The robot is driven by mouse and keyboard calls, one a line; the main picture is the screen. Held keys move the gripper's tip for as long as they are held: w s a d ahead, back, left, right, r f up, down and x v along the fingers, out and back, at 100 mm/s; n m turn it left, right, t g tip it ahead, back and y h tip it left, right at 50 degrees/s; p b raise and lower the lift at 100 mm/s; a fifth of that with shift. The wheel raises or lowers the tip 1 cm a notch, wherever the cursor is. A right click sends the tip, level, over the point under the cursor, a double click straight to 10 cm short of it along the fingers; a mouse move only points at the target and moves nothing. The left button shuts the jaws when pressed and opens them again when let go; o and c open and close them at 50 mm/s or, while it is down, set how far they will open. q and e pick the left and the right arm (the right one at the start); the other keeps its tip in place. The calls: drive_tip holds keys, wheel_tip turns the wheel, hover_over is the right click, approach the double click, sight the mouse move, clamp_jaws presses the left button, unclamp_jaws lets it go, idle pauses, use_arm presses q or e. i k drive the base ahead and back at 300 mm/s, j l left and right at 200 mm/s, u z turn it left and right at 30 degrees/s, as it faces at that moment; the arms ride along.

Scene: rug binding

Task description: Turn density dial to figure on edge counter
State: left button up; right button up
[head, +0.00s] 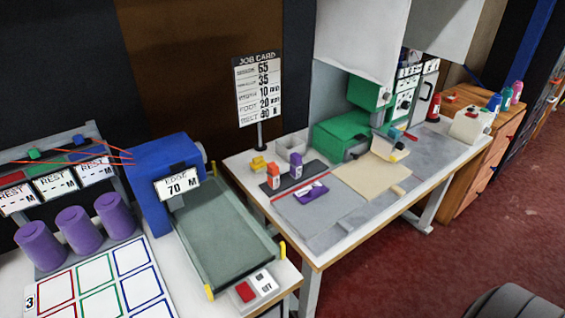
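The edge counter is a white sign (177,185) reading "EDGE 70 M" on the front of a blue machine (150,205) at the left. A green sewing machine (340,136) stands on the table to the right. Behind it is an upright panel (405,98) with small dark knobs and white labels. The labels are too small to read, so I cannot tell which knob, if any, is the density dial. Neither of my grippers shows in the head view.
A grey conveyor bed (222,240) ends near a red button box (258,291). Purple spools (78,229) stand at left. A wooden cabinet (485,165) is at right.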

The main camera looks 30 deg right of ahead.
sight(405, 105)
drive_tip(key=z, duration=1.45)
